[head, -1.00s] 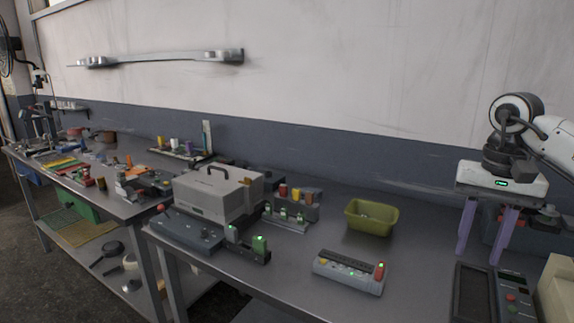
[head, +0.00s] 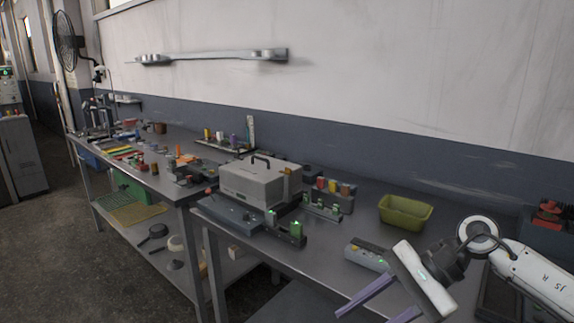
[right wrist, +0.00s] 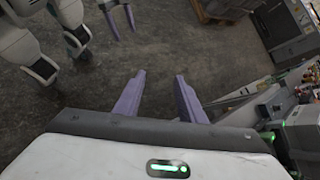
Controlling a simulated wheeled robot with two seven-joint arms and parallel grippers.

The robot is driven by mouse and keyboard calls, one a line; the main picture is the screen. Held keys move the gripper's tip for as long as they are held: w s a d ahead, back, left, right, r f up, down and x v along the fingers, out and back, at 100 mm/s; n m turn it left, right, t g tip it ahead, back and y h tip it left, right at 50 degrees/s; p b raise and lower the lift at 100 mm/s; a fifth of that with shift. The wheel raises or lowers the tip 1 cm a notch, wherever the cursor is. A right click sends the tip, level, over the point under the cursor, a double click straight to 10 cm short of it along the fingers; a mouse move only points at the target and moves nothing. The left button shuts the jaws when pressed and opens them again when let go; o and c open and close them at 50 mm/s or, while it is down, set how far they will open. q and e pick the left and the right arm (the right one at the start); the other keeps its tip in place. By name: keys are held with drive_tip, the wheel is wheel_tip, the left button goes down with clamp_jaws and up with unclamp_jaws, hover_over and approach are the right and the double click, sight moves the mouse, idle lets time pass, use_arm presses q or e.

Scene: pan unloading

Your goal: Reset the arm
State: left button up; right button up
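My right gripper (head: 368,312) is at the lower right of the head view, on the white arm coming in from the right. It is tilted, with its two purple fingers pointing down and left, apart and empty, in front of the near bench. The right wrist view also shows these fingers (right wrist: 160,76) spread with only floor seen between them. My left gripper (right wrist: 121,28) shows at the top of the right wrist view, its purple fingers apart with nothing between them. The left gripper is not in the head view.
The near bench (head: 330,240) holds a grey case (head: 255,185), a green bin (head: 405,212) and a grey button panel (head: 366,255), partly behind my right gripper. A black pan (head: 156,231) lies on the lower shelf at left. Open floor (head: 60,265) lies left.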

drive_tip(key=s+a+r+m+t+y, duration=0.2)
drive_tip(key=s+a+m+t+y, duration=0.1)
drive_tip(key=a+m+y, duration=0.7)
drive_tip(key=w+d+f+m+t+h, duration=0.15)
drive_tip(key=f+m+t+h, duration=0.3)
drive_tip(key=m, duration=0.65)
drive_tip(key=d+f+m+t+h, duration=0.25)
drive_tip(key=f+m+t, duration=0.2)
drive_tip(key=m, duration=0.55)
drive_tip(key=w+d+f+m+t+h, duration=0.15)
drive_tip(key=f+m+t+h, duration=0.3)
drive_tip(key=m, duration=0.65)
drive_tip(key=s+d+f+m+g+h, duration=0.3)
drive_tip(key=s+d+f+m, duration=0.1)
drive_tip(key=s+f+m, duration=0.4)
drive_tip(key=s+d+f+m+g+h, duration=0.3)
drive_tip(key=s+f+m, duration=0.5)
drive_tip(key=s+f, duration=0.4)
drive_tip(key=shift+s+d+f+g, duration=0.15)
drive_tip(key=shift+d+g, duration=0.35)
drive_tip(key=shift+g, duration=0.15)
